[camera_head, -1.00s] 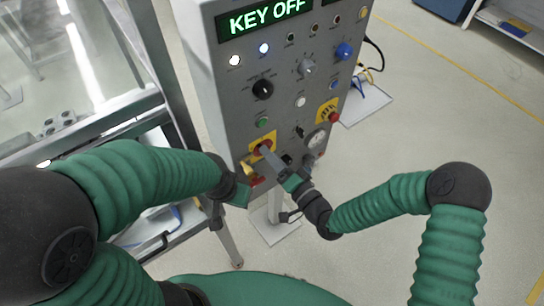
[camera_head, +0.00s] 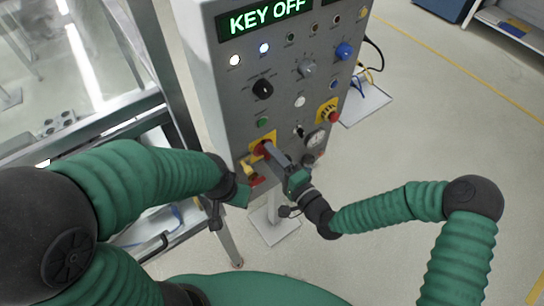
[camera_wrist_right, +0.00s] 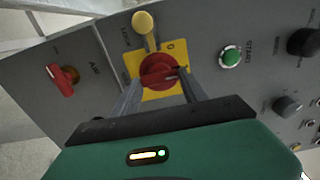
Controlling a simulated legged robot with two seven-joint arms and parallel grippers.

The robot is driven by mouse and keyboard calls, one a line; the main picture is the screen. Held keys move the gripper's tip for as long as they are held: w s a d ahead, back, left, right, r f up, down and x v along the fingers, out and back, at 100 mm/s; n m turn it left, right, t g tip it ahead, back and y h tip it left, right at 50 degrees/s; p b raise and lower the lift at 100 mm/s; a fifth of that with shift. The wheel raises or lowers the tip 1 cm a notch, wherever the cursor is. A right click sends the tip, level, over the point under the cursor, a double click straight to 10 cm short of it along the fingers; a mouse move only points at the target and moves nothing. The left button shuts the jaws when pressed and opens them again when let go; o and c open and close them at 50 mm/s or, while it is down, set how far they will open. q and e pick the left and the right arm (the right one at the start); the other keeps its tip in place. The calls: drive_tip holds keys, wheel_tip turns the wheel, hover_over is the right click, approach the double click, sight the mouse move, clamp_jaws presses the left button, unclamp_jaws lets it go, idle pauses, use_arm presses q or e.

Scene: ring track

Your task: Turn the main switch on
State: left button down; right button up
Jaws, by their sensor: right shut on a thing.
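The main switch (camera_head: 261,146) is a red rotary knob on a yellow plate, low on the left of the grey control panel. In the right wrist view the red knob (camera_wrist_right: 158,72) sits between the two fingers of my right gripper (camera_wrist_right: 160,90). My right gripper (camera_head: 268,150) is shut on this knob. The fingers cover part of it in the head view. My left gripper (camera_head: 238,193) is at the panel's lower left edge, below the switch; its fingers do not show clearly. The panel display (camera_head: 265,17) reads KEY OFF.
A yellow knob (camera_wrist_right: 143,23) sits close to the switch, and a red valve handle (camera_wrist_right: 64,80) is farther off. Open floor lies right of the panel.

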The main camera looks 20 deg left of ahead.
drive_tip(key=shift+w+d+f, duration=0.1)
drive_tip(key=shift+f, duration=0.1)
drive_tip(key=o, duration=1.4)
drive_tip(key=shift+w, duration=0.1)
drive_tip(key=shift+d+r, duration=0.1)
drive_tip(key=v, duration=1.7)
